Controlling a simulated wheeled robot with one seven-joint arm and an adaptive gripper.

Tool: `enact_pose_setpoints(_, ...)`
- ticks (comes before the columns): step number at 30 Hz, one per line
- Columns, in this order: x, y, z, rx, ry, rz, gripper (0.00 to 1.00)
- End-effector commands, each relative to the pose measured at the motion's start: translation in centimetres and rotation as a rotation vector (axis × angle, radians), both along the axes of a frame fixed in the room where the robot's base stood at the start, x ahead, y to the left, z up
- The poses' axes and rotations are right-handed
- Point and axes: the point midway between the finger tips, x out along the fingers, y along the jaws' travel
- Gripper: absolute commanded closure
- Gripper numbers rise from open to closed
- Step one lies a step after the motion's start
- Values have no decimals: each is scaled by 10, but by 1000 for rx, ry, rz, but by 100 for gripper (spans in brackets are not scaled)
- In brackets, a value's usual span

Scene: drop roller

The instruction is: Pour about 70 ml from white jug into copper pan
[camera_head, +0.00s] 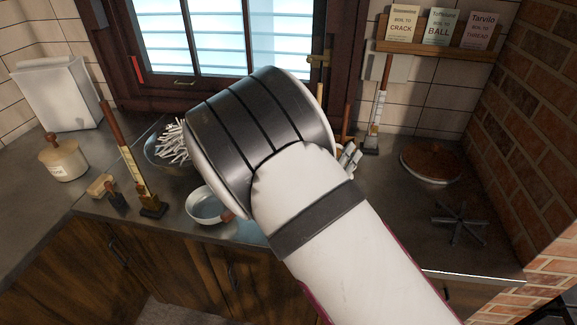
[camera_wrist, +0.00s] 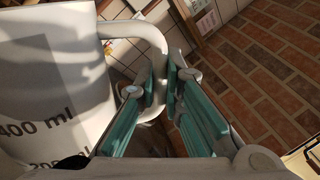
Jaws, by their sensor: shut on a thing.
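The white jug (camera_wrist: 85,75) fills the left of the wrist view, with dark "400 ml" and lower marks on its side. My gripper (camera_wrist: 166,78) is shut on its looped handle, beside the jug body. In the head view my arm hides both the jug and the gripper. A small round pan (camera_head: 206,207) with a pale inside and a reddish part at its right edge sits near the front of the counter, partly behind my arm. I cannot tell for sure that it is the copper pan. The jug's contents do not show.
A bowl of white sticks (camera_head: 172,144) stands behind the pan. An upright gauge (camera_head: 137,172) and a lidded pot (camera_head: 62,160) are to the left. A dish of brown stuff (camera_head: 431,163) and a dark star-shaped trivet (camera_head: 460,224) lie on the right, with bare counter between.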

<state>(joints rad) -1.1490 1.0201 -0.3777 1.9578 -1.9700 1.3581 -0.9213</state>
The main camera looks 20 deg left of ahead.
Motion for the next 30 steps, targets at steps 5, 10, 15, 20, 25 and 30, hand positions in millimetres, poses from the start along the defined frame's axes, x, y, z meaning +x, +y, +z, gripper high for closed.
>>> enact_pose_setpoints(5,0,1,2,-6,-4,0,100)
enact_pose_setpoints(10,0,1,2,-13,-3,0,100)
enact_pose_setpoints(15,0,2,2,-21,-2,-1,100)
enact_pose_setpoints(20,0,2,3,-26,-2,-1,100)
enact_pose_setpoints(25,0,2,3,-31,-2,0,100)
enact_pose_setpoints(30,0,1,2,-12,-3,-1,100)
